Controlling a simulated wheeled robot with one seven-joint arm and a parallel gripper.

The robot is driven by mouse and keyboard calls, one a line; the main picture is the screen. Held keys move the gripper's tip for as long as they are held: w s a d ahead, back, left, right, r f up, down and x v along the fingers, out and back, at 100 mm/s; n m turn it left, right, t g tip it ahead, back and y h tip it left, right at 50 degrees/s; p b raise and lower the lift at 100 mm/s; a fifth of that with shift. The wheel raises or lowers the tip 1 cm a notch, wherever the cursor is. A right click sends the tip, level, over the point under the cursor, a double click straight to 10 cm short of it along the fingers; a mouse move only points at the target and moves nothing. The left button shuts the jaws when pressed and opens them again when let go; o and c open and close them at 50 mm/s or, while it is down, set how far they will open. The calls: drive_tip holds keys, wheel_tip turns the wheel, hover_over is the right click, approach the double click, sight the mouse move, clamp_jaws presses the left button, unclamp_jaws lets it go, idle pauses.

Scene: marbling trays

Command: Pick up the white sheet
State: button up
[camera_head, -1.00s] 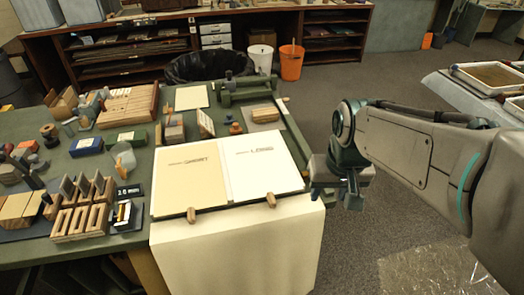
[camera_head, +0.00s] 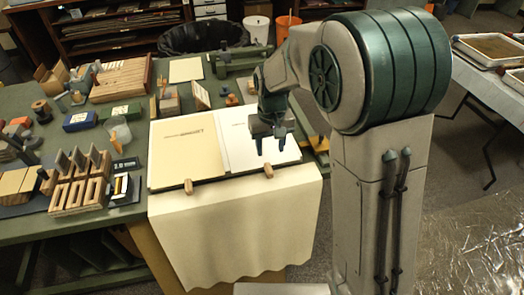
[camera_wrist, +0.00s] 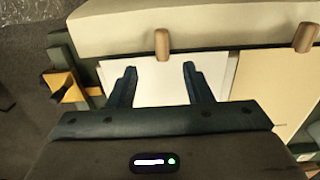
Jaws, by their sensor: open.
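The white sheet (camera_head: 238,153) lies flat on the near part of the green table, right of a cream sheet (camera_head: 185,160). My gripper (camera_head: 270,150) is over its right part, fingers pointing down, open and empty. In the wrist view, my gripper (camera_wrist: 160,70) has its two fingers apart, with the white sheet (camera_wrist: 165,90) showing between and beyond them. My gripper hides part of the sheet's printed word in the head view. The height of the fingertips above the sheet is hard to tell.
Two wooden pegs (camera_head: 188,186) (camera_head: 268,171) stand at the table's near edge, where a pale cloth (camera_head: 235,230) hangs down. Wooden racks (camera_head: 80,185) crowd the left. A green press (camera_head: 240,62) stands behind. A yellow-topped piece (camera_wrist: 68,87) shows beside the sheet.

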sight(269, 168)
wheel_tip(269, 168, down, 8)
drive_tip(key=shift+s+a+f, duration=0.1)
drive_tip(key=shift+s+f, duration=0.05)
drive_tip(key=shift+f, duration=0.1)
clamp_jaws()
idle(0.3)
